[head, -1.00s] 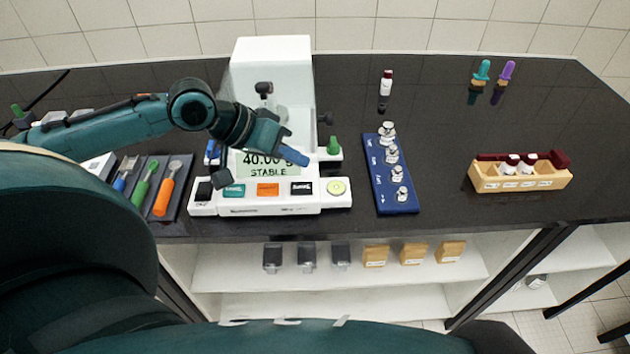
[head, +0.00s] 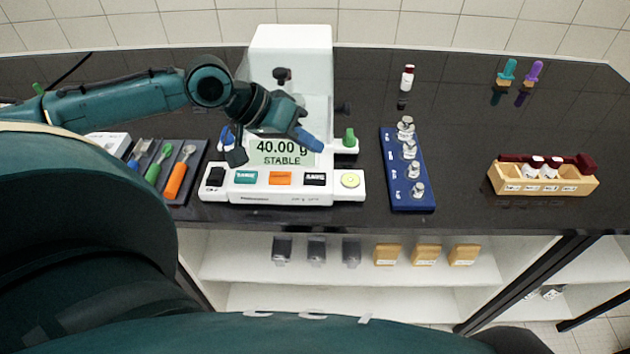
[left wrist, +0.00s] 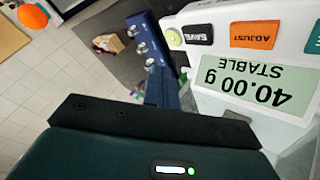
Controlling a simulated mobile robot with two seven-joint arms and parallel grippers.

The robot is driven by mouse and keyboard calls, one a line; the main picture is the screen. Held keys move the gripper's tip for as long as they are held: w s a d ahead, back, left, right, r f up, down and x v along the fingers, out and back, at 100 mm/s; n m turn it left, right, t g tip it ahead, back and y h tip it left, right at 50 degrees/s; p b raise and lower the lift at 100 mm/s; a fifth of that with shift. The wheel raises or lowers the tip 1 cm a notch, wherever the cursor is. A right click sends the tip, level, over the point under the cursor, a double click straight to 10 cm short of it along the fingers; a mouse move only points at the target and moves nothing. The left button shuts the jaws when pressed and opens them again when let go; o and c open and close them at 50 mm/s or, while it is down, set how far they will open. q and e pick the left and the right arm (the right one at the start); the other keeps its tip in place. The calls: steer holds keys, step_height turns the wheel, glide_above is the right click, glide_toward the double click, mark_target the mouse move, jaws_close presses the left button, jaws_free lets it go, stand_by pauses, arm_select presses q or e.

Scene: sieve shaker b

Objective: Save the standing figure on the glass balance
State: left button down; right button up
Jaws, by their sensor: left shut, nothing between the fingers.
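The white glass balance (head: 285,196) stands on the black bench, and its display (head: 282,153) reads 40.00 g STABLE. The same reading shows upside down in the left wrist view (left wrist: 257,84). Its front row has a black SAVE button (head: 315,179), an orange ADJUST button (head: 280,178) and a teal button (head: 244,177). The SAVE button also shows in the left wrist view (left wrist: 198,35). My left gripper (head: 311,143) is shut and empty. Its tips are above the display's right end, behind the SAVE button and apart from it. My right gripper is not in view.
A blue rack of weights (head: 408,190) stands right of the balance, with a wooden vial holder (head: 545,186) further right. A tray with coloured-handled tools (head: 178,175) lies to the left. A red-capped vial (head: 407,78) stands behind. The bench between rack and holder is clear.

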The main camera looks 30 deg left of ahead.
mark_target(309, 179)
arm_select(q)
step_height(309, 179, down, 3)
steer(key=shift+f+b, duration=0.15)
steer(key=shift+b, duration=1.05)
steer(key=shift+f, duration=0.95)
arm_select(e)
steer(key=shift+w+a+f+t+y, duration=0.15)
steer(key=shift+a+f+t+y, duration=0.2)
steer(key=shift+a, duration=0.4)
arm_select(q)
steer(key=shift+f+p, duration=0.25)
steer(key=shift+p, duration=0.2)
steer(key=shift+f, duration=0.15)
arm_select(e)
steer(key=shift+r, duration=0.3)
